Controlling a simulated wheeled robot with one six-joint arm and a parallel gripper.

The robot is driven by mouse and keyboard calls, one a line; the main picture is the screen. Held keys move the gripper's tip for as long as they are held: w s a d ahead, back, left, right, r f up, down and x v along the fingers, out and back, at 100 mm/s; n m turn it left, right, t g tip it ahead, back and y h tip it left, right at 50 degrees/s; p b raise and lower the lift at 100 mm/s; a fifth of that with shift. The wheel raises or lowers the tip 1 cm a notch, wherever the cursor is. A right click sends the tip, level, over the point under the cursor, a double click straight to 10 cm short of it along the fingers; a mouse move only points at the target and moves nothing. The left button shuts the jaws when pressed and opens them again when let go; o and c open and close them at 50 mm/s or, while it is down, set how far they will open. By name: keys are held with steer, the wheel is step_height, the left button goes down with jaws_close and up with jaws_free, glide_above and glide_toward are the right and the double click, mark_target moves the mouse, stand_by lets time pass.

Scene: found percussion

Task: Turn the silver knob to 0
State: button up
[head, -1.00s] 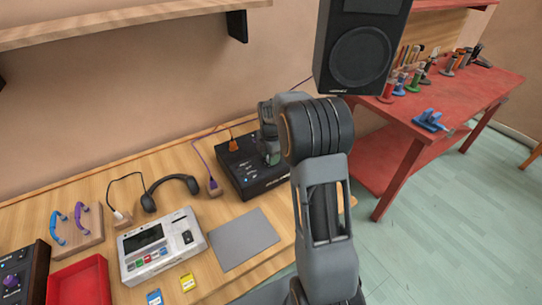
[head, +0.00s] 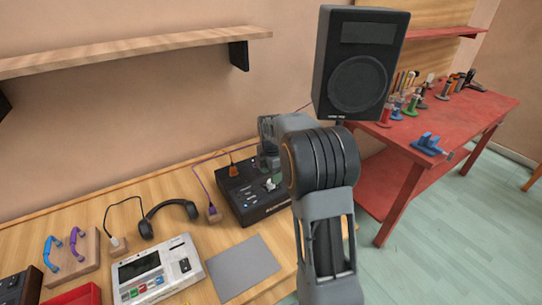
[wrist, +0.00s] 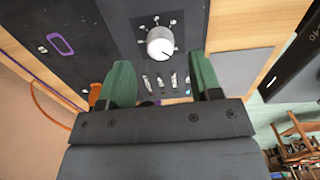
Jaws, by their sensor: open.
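The silver knob (wrist: 160,43) sits on a dark panel in the wrist view, with small white marks around its far side. A dark line on it seems to point to the lower right of that picture; the marks are too small to read. The black box (head: 231,196) that carries it stands on the wooden bench in the head view. My gripper (wrist: 160,62) is open, its green fingers apart on either side of the knob's line and nearer the camera. It holds nothing. In the head view my gripper (head: 268,158) is over the box's far right part, partly hidden by my arm.
Several small silver switches (wrist: 165,82) line the panel between my fingers. A speaker (head: 358,70) stands to the right. Headphones (head: 170,212), a white device (head: 157,268) and a grey mat (head: 243,268) lie on the bench. A shelf (head: 130,52) hangs above.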

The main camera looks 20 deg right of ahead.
step_height(320, 180, up, 10)
stand_by(0.4)
steer(key=shift+f, duration=0.15)
steer(key=s+a+f+m+t, duration=0.1)
steer(key=s+a+m, duration=0.4)
steer(key=s+m, duration=0.4)
steer(key=s+a+f+m+t, duration=0.1)
steer(key=s+a+m+t, duration=0.1)
steer(key=s+a+m, duration=0.4)
steer(key=shift+s+f+m+t+p, duration=0.35)
steer(key=shift+s+m, duration=1.75)
steer(key=shift+s, duration=1.45)
